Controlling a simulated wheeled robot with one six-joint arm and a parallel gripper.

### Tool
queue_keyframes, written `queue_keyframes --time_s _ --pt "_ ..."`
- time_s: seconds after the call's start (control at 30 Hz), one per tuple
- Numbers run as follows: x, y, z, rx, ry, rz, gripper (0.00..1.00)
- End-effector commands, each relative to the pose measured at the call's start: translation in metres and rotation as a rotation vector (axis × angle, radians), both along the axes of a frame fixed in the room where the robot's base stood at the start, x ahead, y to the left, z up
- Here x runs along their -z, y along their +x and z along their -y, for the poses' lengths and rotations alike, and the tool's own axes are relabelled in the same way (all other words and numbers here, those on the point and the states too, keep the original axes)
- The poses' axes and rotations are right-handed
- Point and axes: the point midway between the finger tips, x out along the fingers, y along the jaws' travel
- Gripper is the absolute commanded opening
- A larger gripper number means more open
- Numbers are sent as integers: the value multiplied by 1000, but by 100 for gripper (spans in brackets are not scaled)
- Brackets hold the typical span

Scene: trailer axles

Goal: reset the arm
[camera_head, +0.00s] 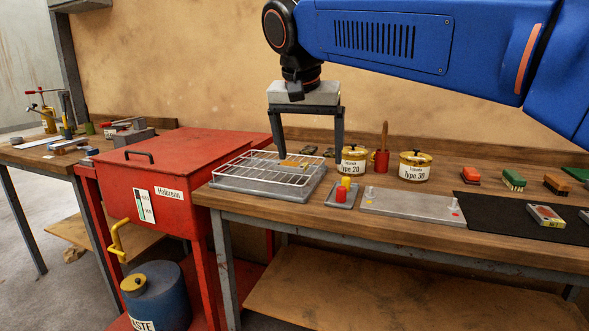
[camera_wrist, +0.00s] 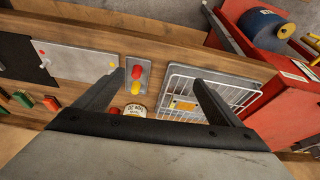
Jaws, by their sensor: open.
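My gripper (camera_head: 311,148) hangs from the blue arm, pointing down, its two dark fingers spread wide with nothing between them. It is above the workbench, over the right side of a wire rack (camera_head: 250,167) that sits on a grey tray. A small yellow-orange piece (camera_head: 291,163) lies at the rack, partly hidden by a finger. In the wrist view my gripper (camera_wrist: 158,82) is open, with the wire rack (camera_wrist: 238,92) beneath its right finger and the orange piece (camera_wrist: 182,104) showing between the fingers.
Tins labelled Type 20 (camera_head: 351,161) and Type 30 (camera_head: 415,167) stand behind a grey plate (camera_head: 412,205). A small tray (camera_head: 343,204) holds red and yellow pieces. Brushes and a black mat (camera_head: 500,216) are at right; a red cabinet (camera_head: 180,150) is at left.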

Motion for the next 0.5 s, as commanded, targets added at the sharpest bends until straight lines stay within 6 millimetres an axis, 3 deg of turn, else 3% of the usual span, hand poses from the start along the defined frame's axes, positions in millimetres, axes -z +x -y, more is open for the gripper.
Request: queue_keyframes --time_s 0.27,0.5 --pt "32 -25 68 -56 3 -17 89" --pt "86 -71 143 -134 11 -24 89"
